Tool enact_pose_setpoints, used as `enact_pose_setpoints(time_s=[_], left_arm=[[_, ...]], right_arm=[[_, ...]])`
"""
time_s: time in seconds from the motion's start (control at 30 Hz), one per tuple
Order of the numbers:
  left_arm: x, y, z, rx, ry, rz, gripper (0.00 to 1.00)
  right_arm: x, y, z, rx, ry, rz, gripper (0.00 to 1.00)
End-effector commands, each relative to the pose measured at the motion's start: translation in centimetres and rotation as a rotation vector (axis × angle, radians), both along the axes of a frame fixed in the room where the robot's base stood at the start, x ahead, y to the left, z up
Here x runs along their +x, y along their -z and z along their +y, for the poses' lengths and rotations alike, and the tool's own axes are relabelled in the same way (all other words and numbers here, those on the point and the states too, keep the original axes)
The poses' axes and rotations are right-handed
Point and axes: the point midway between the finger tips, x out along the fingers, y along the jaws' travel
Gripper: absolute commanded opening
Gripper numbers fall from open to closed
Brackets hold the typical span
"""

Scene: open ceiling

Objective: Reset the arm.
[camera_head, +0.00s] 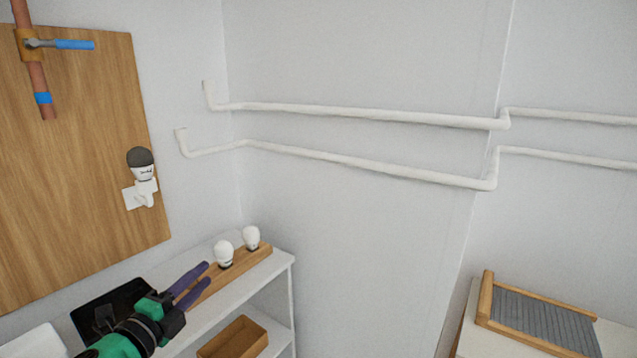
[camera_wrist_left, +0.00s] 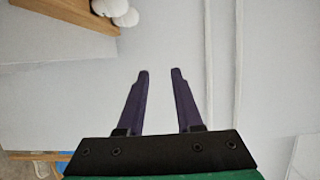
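My left gripper (camera_head: 202,281) comes in from the lower left in the head view. Its two purple fingers point up and to the right, in front of the white shelf. In the left wrist view the fingers (camera_wrist_left: 160,72) stand apart with nothing between them, so it is open and empty. My right gripper is in neither view.
Two white bulbs (camera_head: 224,253) stand on a wooden strip (camera_head: 228,271) on the white shelf (camera_head: 277,266). A wooden box (camera_head: 236,338) sits on the level below. A wooden board (camera_head: 80,150) carries a lamp (camera_head: 141,165) and a copper pipe (camera_head: 34,78). White pipes (camera_head: 350,112) cross the wall.

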Motion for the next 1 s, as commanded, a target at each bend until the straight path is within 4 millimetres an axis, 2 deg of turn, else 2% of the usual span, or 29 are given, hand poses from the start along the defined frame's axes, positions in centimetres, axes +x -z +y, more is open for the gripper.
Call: enact_pose_setpoints(time_s=[0.03, 0.1, 0.2, 0.3, 0.4, 0.5, 0.67, 0.7, 0.8, 0.87, 1.0], left_arm=[[-0.9, 3.3, 1.4, -0.212, -0.153, 0.123, 0.34], [-3.1, 8.6, 3.4, -0.463, -0.374, 0.317, 0.34], [-7.1, 14.4, 4.2, -0.687, -0.596, 0.544, 0.34], [-11.1, 18.5, 3.7, -0.829, -0.752, 0.726, 0.34], [-14.9, 21.4, 2.7, -0.934, -0.876, 0.884, 0.34], [-18.5, 23.5, 1.4, -1.013, -0.980, 1.026, 0.34], [-24.1, 25.4, -1.0, -1.110, -1.125, 1.247, 0.34], [-23.5, 27.6, -0.9, -1.096, -1.130, 1.247, 0.34], [-22.9, 31.8, -1.0, -1.082, -1.137, 1.255, 0.34], [-22.8, 34.4, -1.0, -1.076, -1.142, 1.262, 0.34], [-23.2, 41.2, -1.0, -1.057, -1.157, 1.283, 0.34]], right_arm=[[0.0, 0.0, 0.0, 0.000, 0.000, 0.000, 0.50], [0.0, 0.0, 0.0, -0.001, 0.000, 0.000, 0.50], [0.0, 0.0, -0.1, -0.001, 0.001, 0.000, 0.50], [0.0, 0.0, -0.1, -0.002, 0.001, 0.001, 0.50], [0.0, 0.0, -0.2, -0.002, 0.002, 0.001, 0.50], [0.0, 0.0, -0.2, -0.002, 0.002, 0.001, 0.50], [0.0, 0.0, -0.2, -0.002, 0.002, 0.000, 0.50], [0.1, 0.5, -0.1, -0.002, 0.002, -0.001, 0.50], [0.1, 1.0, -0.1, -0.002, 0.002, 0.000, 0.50], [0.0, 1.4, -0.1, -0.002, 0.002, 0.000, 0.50], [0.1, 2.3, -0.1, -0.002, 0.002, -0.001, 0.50]])
